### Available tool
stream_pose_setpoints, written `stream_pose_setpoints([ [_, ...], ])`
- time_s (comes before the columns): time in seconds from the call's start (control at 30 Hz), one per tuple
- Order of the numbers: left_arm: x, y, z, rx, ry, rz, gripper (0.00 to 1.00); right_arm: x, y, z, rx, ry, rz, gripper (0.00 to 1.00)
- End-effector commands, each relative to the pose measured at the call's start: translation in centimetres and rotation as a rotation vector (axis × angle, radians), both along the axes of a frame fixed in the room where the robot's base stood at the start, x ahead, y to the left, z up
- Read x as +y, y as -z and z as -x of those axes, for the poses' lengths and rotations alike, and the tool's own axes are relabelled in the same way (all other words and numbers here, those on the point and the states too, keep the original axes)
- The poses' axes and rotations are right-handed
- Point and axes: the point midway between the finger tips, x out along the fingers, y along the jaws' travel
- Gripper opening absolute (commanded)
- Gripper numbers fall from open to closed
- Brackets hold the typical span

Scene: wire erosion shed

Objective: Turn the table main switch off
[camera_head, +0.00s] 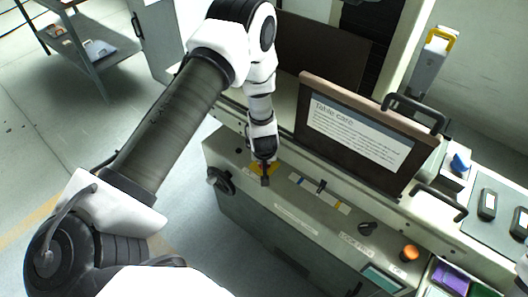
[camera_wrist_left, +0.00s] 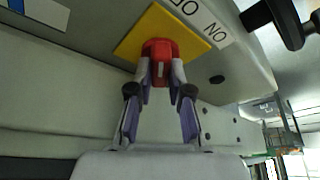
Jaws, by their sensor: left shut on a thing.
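The main switch is a red knob (camera_wrist_left: 160,47) on a yellow square plate (camera_wrist_left: 130,40) in the left wrist view. A pale label (camera_wrist_left: 205,22) beside the plate reads ON, with partly cut-off lettering that looks like OFF. My left gripper (camera_wrist_left: 160,78) is shut on the red knob, one finger on each side. In the head view my left gripper (camera_head: 264,165) reaches down to the panel top, and the yellow plate (camera_head: 256,170) shows around it while the red knob is hidden. I cannot tell which position the knob points to. My right gripper is not in view.
A black handwheel (camera_head: 219,179) sits left of the switch. To the right are a small lever (camera_head: 321,186), a black knob (camera_head: 367,228) and an orange button (camera_head: 410,253). A framed "Table care" sign (camera_head: 358,138) stands behind the panel. Open floor lies at left.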

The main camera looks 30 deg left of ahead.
Motion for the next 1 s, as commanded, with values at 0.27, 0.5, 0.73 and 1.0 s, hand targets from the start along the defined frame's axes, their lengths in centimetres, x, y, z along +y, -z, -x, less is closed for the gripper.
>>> stream_pose_setpoints([
  [0.27,-0.1,-0.2,-0.1,-0.001,-0.115,-0.001,0.0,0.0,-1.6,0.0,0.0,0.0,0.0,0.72],
  [0.5,0.0,0.0,-0.1,-0.002,-0.147,0.001,0.0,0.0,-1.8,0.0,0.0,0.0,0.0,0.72],
  [0.73,0.0,0.0,-0.1,-0.001,-0.148,0.0,0.0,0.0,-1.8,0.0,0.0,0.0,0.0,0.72],
  [1.0,0.0,0.0,-0.1,-0.002,-0.147,0.001,0.44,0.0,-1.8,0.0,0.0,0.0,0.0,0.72],
])
